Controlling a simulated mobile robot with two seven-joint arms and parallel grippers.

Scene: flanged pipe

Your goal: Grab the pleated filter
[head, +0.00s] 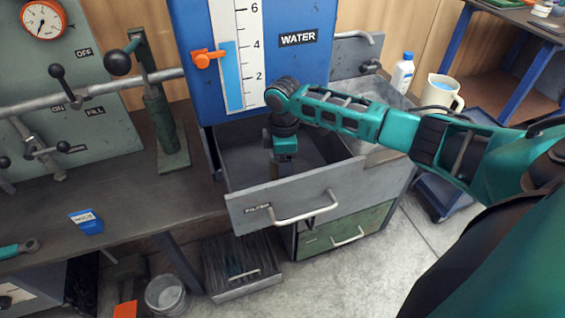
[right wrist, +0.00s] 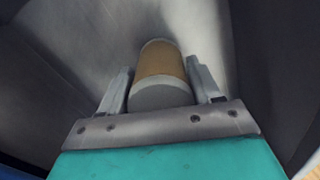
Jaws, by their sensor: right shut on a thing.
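The pleated filter (right wrist: 160,68) shows in the right wrist view as an orange-brown cylinder with pale grey ends. My right gripper (right wrist: 160,92) is shut on it, with one finger on each side. In the head view the right arm reaches down into the open drawer labelled FILTER (head: 290,192), and my right gripper (head: 284,160) is inside it. The fingertips and the filter are hidden there by the drawer front. My left gripper is not in view.
The blue WATER tank (head: 205,85) stands right behind the drawer. A white mug (head: 441,92) and a white bottle (head: 402,75) are at the right. A green drawer (head: 345,232) lies below. A bucket (head: 166,295) stands on the floor.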

